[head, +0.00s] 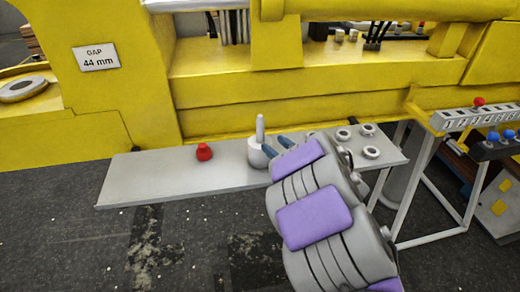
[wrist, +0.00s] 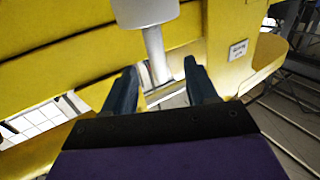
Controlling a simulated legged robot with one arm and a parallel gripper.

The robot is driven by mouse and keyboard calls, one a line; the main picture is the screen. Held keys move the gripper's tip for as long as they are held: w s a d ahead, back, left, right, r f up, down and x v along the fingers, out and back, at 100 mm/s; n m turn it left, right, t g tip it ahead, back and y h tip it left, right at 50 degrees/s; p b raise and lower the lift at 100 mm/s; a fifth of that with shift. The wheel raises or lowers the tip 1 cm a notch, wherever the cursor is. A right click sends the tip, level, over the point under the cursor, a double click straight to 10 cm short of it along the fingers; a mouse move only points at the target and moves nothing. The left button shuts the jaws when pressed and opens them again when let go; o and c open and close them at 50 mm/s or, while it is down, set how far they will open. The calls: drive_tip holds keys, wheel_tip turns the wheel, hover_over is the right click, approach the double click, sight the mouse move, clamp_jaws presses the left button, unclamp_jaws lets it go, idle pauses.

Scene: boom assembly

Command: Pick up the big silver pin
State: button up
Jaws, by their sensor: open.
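The big silver pin stands upright on the grey shelf in the head view (head: 257,153), with a wide base and a thin shaft pointing up. It also shows in the wrist view (wrist: 155,45), where the picture is turned over: the wide part is at the top and the thin shaft runs down. My gripper (head: 276,147) is open just right of the pin, at the height of its wide part. In the wrist view the shaft appears between the two dark fingertips of my gripper (wrist: 160,68). Whether the fingers are on either side of it in depth, I cannot tell.
A red knob (head: 204,152) stands on the shelf (head: 150,178) left of the pin. Several silver rings (head: 343,134) lie on the right end. The yellow boom (head: 220,90) rises behind, with a "GAP 44 mm" sign (head: 96,58). A numbered rack (head: 465,119) is at right.

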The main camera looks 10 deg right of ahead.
sight(263, 133)
drive_tip(key=x, duration=0.3)
drive_tip(key=shift+w+a+b, duration=0.1)
drive_tip(key=shift+w+b, duration=0.1)
drive_tip(key=shift+b, duration=0.15)
drive_tip(key=shift+d+b+x, duration=0.15)
drive_tip(key=shift+b+x, duration=0.3)
drive_tip(key=shift+x, duration=1)
drive_tip(key=shift+d+b+x, duration=0.15)
drive_tip(key=shift+b+x, duration=0.25)
drive_tip(key=shift+x, duration=1.05)
drive_tip(key=shift+w, duration=0.15)
clamp_jaws()
